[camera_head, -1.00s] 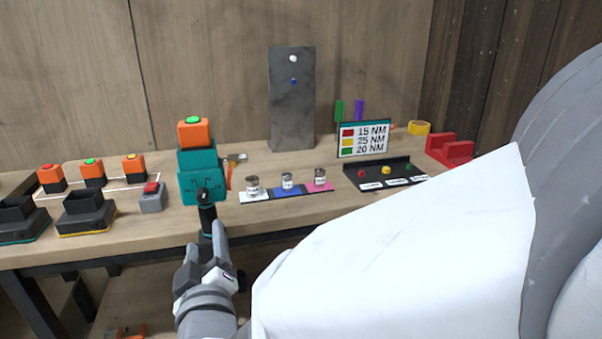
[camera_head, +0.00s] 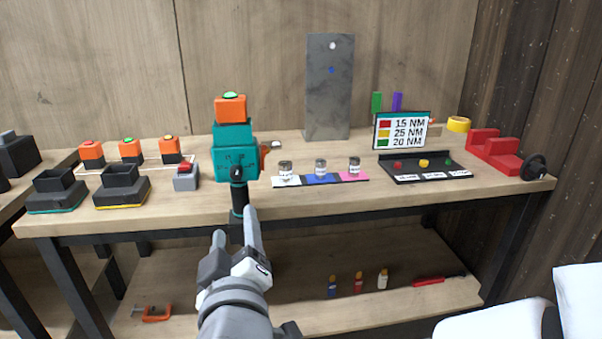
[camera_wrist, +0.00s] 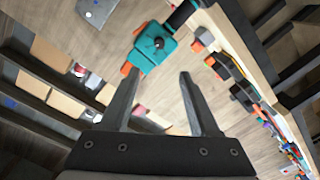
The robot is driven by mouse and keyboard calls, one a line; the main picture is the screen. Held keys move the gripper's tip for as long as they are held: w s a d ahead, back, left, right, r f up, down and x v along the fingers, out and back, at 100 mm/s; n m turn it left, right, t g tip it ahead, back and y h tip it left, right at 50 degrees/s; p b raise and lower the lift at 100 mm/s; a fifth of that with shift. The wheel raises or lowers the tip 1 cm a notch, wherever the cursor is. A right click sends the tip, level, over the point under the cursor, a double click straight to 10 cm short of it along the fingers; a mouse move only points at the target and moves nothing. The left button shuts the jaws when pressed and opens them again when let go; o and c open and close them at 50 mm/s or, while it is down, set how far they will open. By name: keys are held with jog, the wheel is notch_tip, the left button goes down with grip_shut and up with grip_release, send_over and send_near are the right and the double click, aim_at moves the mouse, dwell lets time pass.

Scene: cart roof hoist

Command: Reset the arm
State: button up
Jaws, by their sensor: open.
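My gripper (camera_head: 236,228) is open in front of the workbench, low in the middle-left of the head view. A teal power tool with an orange battery (camera_head: 234,140) stands upright at the bench's front edge, its black lower end just beyond my fingertips in the picture. Whether the fingers touch it I cannot tell from the head view. In the wrist view my two fingers (camera_wrist: 157,92) are spread apart with nothing between them, and the teal tool (camera_wrist: 150,48) lies beyond them, apart from them.
The bench (camera_head: 400,196) holds black chargers (camera_head: 122,184), orange batteries (camera_head: 129,150), small jars on a coloured strip (camera_head: 320,179), a torque sign (camera_head: 402,130) and a red holder (camera_head: 494,152). The lower shelf (camera_head: 250,275) carries an orange clamp (camera_head: 155,313) and small bottles.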

jog(key=w+d+f+m+g, duration=0.15)
jog(key=d+m+g, duration=0.35)
jog(key=d, duration=0.6)
jog(key=s+d+f+m+g+h, duration=0.2)
jog(key=s+d+g, duration=0.1)
jog(key=s+d, duration=0.3)
jog(key=s+d+f+m+g+h, duration=0.2)
jog(key=s+d+f+m+g, duration=0.1)
jog(key=d, duration=0.5)
notch_tip(320, 180, up, 20)
jog(key=s+d+p, duration=0.1)
jog(key=p, duration=1.9)
jog(key=shift+s+d+r+m+h, duration=0.25)
jog(key=shift+d+m+h, duration=0.05)
jog(key=shift+d, duration=0.05)
